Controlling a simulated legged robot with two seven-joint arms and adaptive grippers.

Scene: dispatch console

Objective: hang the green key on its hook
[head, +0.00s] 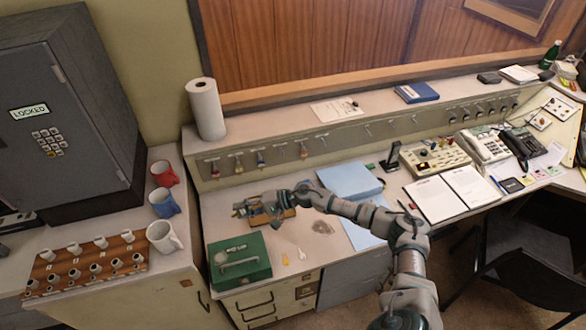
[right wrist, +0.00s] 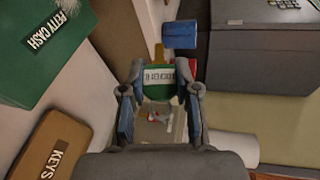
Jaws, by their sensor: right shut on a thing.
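My right gripper (head: 243,208) is over the desk's left part, near the brown keys box. In the right wrist view, my right gripper (right wrist: 159,102) is shut on the green key (right wrist: 158,76), with a finger on each side of its green tag. The tag has a white label, and a brass-coloured part sticks out beyond it. The key is too small to make out in the head view. A row of hooks (head: 367,130) runs along the cream panel behind the desk; several at the left carry keys with coloured tags, others look bare. My left gripper is not in view.
The brown keys box (head: 270,217) sits below my right gripper, with the green petty cash box (head: 240,262) in front. Red (head: 164,173) and blue mugs (head: 163,203) stand left. A paper roll (head: 205,108) stands on the ledge.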

